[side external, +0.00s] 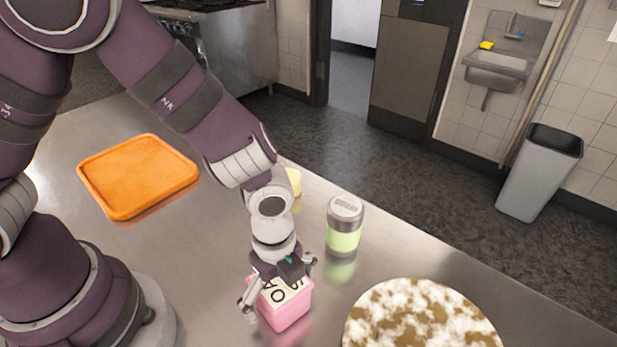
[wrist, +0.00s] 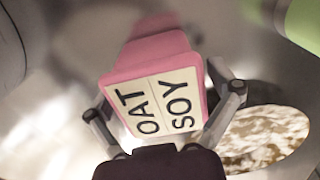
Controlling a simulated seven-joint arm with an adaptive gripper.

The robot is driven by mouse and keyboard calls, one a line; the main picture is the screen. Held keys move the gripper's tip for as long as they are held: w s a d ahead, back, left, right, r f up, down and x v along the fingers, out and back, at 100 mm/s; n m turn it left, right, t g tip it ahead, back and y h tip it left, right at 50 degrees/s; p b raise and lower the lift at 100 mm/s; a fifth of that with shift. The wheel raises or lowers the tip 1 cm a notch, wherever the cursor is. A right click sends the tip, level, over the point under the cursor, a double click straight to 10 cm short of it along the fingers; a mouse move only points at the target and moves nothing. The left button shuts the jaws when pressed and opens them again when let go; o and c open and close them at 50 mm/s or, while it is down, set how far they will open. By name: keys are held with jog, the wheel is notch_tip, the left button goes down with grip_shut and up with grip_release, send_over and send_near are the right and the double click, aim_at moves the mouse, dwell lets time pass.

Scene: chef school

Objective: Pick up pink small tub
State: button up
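The pink small tub (side external: 287,312) stands on the metal counter, with a pale lid label reading "OAT" and "SOY". It fills the middle of the wrist view (wrist: 160,52). My gripper (side external: 279,282) is directly above it, pointing down, with its fingers spread on either side of the tub. In the wrist view my gripper (wrist: 162,90) has one finger at the tub's left edge and one at its right edge. The fingers look open. Whether they touch the sides is hard to tell.
A green jar with a grey lid (side external: 343,228) stands behind and right of the tub. A brown-and-white round item (side external: 420,322) lies at the front right. An orange tray (side external: 138,175) lies at the left. A yellow object (side external: 294,181) is partly hidden behind my arm.

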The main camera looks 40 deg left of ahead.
jog(key=c, duration=1)
jog(key=shift+r, duration=0.1)
